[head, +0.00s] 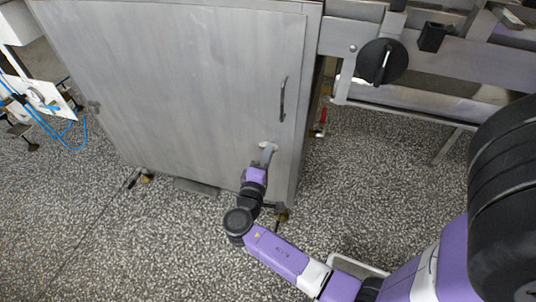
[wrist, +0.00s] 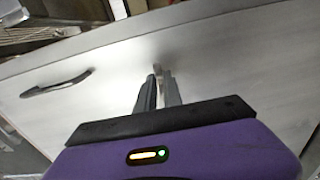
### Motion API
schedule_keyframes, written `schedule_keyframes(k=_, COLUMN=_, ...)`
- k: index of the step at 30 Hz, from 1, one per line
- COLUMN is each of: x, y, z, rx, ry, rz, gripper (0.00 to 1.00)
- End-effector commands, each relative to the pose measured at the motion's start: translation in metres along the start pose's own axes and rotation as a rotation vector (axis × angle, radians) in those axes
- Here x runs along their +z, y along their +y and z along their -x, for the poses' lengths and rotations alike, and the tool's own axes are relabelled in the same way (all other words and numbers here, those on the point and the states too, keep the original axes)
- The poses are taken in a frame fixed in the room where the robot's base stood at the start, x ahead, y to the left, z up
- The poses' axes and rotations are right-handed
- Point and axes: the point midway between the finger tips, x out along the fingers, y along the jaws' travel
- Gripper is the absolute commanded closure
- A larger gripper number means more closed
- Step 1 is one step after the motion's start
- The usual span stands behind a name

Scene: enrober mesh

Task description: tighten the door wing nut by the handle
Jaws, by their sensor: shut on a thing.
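The grey metal cabinet door (head: 190,80) fills the middle of the head view and also spans the wrist view (wrist: 235,65). Its dark bar handle (head: 283,98) is near the door's right edge; in the wrist view the handle (wrist: 57,83) is at the left. My gripper (head: 268,147) is at the door's lower right, below the handle. In the wrist view my gripper (wrist: 158,78) has its fingers close together on the small pale wing nut (wrist: 157,67) standing out from the door. The fingers hide most of the nut, so its angle cannot be told.
A small fitting (head: 93,106) sits at the door's left edge. To the right is a metal frame with a black round knob (head: 381,62) and a red-handled part (head: 322,118) below. Blue hoses (head: 45,120) hang at far left. The speckled floor (head: 100,220) is mostly clear.

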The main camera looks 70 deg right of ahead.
Motion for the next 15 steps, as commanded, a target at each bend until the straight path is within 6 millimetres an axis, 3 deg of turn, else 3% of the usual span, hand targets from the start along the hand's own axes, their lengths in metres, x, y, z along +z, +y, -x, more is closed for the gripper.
schedule_keyframes(k=8, x=0.0007, y=-0.0009, z=0.0000, rx=-0.002, ry=-0.001, rz=-0.001, gripper=1.00)
schedule_keyframes(k=9, x=0.0007, y=-0.0009, z=0.0000, rx=-0.002, ry=-0.001, rz=-0.001, gripper=0.85)
schedule_keyframes(k=12, x=0.0006, y=-0.0008, z=-0.0001, rx=-0.002, ry=-0.001, rz=0.000, gripper=0.67)
schedule_keyframes(k=15, x=0.0005, y=-0.0006, z=-0.0001, rx=-0.001, ry=-0.001, rz=0.000, gripper=0.67)
